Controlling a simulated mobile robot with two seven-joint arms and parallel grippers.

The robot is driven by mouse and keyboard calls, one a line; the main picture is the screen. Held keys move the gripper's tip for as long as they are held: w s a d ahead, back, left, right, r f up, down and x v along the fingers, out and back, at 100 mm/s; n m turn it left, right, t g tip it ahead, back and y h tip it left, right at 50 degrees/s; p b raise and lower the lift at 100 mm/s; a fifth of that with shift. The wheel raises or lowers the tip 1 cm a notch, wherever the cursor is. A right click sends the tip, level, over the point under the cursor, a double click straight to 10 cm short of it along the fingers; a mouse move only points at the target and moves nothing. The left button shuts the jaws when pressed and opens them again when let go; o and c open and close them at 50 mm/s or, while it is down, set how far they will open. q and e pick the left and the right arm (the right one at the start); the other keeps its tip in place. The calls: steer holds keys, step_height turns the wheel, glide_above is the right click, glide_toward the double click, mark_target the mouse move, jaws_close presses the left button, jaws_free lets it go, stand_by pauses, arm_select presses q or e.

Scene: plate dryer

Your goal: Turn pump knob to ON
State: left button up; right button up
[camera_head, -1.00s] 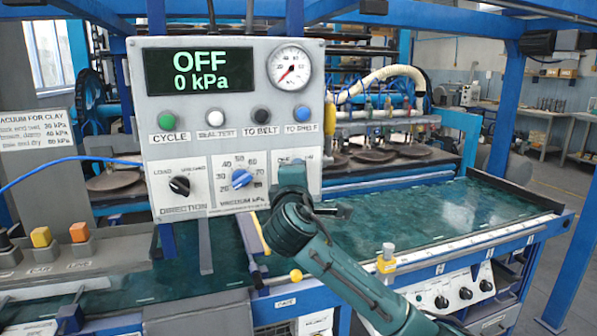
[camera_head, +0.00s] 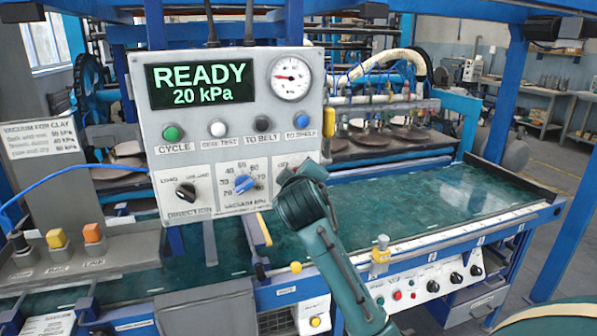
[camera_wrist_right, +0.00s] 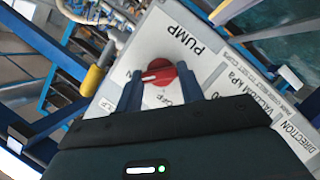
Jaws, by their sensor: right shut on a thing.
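The red pump knob (camera_wrist_right: 165,70) sits on a white plate marked PUMP in the right wrist view. My right gripper (camera_wrist_right: 159,82) is shut on it, one dark blue finger on each side. The knob's white mark points left in that view, and the OFF label lies below the knob, partly covered. In the head view my right wrist hides the knob at the lower right of the grey control panel (camera_head: 225,110). The panel display (camera_head: 203,84) reads READY and 20 kPa. My left gripper is not in view.
The pressure gauge (camera_head: 290,78) is at the panel's upper right. The blue vacuum dial (camera_head: 244,183) and black direction knob (camera_head: 186,190) are left of my wrist. A row of push buttons runs above them. The wet green table (camera_head: 420,215) extends right.

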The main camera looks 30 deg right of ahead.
steer(key=shift+m+y+p, duration=0.3)
stand_by(0.4)
steer(key=o, duration=1)
steer(key=b+v, duration=0.1)
steer(key=v, duration=1.2)
